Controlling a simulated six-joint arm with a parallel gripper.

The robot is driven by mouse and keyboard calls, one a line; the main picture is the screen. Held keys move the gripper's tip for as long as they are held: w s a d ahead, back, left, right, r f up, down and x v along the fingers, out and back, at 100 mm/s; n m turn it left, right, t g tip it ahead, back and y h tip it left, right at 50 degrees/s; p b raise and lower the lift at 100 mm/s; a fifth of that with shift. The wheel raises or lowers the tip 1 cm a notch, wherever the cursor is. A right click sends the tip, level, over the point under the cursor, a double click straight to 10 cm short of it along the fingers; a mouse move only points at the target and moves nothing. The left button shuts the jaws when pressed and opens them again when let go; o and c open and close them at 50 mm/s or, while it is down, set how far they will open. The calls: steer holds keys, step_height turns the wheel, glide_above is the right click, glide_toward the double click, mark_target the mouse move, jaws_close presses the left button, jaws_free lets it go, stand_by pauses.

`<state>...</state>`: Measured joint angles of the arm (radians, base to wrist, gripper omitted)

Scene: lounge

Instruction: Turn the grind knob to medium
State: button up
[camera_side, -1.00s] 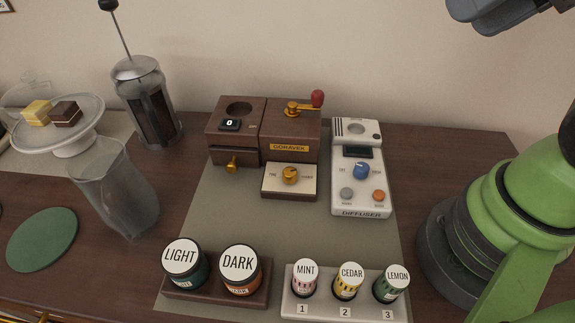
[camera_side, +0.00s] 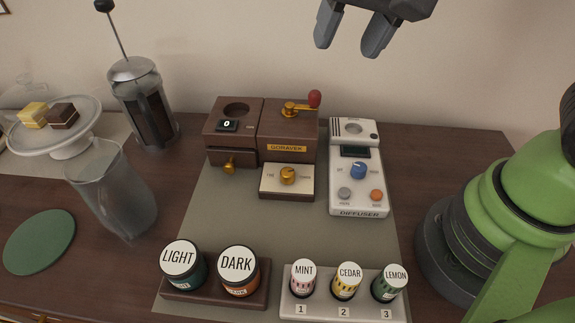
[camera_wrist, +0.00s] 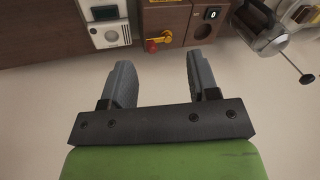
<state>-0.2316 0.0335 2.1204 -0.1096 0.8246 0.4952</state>
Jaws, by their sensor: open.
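The grind knob (camera_side: 288,175) is a small gold dial on a cream panel at the front of the brown wooden grinder (camera_side: 289,130). Its panel has small labels on either side, and the pointer's setting is too small to read. The grinder also has a gold crank with a red handle (camera_side: 314,98) and a small display reading 0 (camera_side: 227,125). My gripper (camera_side: 347,52) is open and empty, high above and behind the grinder, touching nothing. In the wrist view, my gripper's fingers (camera_wrist: 160,80) are apart, and the grinder (camera_wrist: 178,20) shows at the top beyond them; the knob is not clearly visible there.
A white diffuser (camera_side: 358,200) with a blue knob stands close to the grinder's right. Light and dark jars (camera_side: 238,265) and a tray of three scent bottles (camera_side: 345,305) stand in front. A French press (camera_side: 143,100) and a glass jug (camera_side: 118,195) are on the left. The grey mat before the grinder is clear.

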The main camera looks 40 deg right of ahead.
mark_target(287, 172)
steer(key=w+a+f+g, duration=0.1)
steer(key=a+f, duration=0.1)
steer(key=f, duration=0.5)
steer(key=w+a+f+m+g+h, duration=0.1)
steer(key=a+f, duration=0.1)
steer(key=f, duration=0.6)
steer(key=w+a+f+g, duration=0.1)
steer(key=w+a+f, duration=0.1)
steer(key=f, duration=0.6)
steer(key=shift+w+m+h, duration=0.1)
steer(key=shift+m+h, duration=0.2)
steer(key=c, duration=0.9)
